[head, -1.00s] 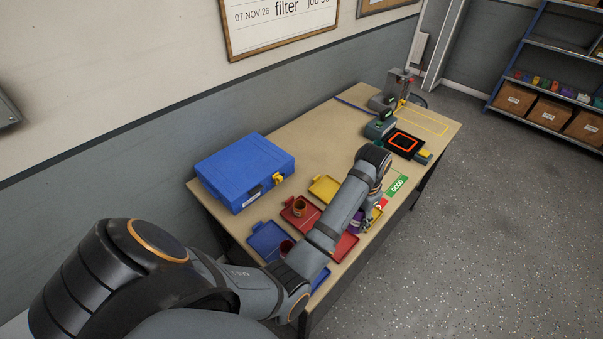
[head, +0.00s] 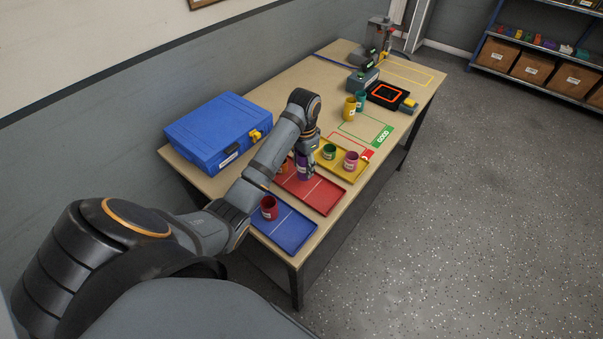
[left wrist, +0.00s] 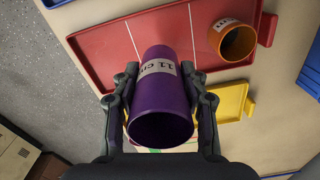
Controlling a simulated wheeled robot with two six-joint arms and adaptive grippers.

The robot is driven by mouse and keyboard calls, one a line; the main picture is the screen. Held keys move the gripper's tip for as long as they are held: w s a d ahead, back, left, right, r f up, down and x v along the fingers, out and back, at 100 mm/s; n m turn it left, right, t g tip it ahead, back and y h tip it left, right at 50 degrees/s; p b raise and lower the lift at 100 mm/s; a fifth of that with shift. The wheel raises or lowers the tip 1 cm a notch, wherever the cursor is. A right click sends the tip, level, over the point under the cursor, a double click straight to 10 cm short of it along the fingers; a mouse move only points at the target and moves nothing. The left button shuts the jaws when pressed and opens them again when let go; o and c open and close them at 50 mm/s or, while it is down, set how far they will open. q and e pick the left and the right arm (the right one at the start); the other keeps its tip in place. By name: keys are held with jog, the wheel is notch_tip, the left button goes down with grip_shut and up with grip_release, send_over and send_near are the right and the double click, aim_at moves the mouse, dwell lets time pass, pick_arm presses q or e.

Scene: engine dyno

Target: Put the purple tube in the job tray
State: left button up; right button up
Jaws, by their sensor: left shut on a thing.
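The purple tube (head: 304,169) has a white label and is held over the red tray (head: 323,197), by the tray's edge toward the yellow tray. My left gripper (head: 306,152) is shut on it. In the left wrist view the two fingers close on the sides of the purple tube (left wrist: 160,98), its open end facing the camera. The red tray (left wrist: 120,50) lies behind it with white divider lines. I cannot tell whether the tube touches the tray. No tray shows a readable job label. My right gripper is not in view.
An orange tube (left wrist: 238,42) stands in the red tray's end compartment. The yellow tray (head: 349,176) holds a green tube (head: 329,151) and a pink tube (head: 351,160). The blue tray (head: 291,232) holds a red tube (head: 269,207). A blue case (head: 215,130) stands behind.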

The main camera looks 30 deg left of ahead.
aim_at(301, 171)
pick_arm(q)
jog(key=f, duration=0.2)
jog(key=a+f, duration=0.1)
jog(key=f, duration=0.1)
jog(key=shift+d, duration=0.1)
jog(key=o, duration=1.3)
jog(key=shift+o, duration=0.2)
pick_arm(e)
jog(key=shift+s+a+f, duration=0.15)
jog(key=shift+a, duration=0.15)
pick_arm(q)
jog(key=shift+r, duration=0.2)
notch_tip(301, 171, up, 4)
jog(key=shift+f, duration=0.25)
notch_tip(301, 171, up, 8)
jog(key=p, duration=0.7)
jog(key=shift+s+r, duration=0.1)
jog(key=shift+r, duration=0.1)
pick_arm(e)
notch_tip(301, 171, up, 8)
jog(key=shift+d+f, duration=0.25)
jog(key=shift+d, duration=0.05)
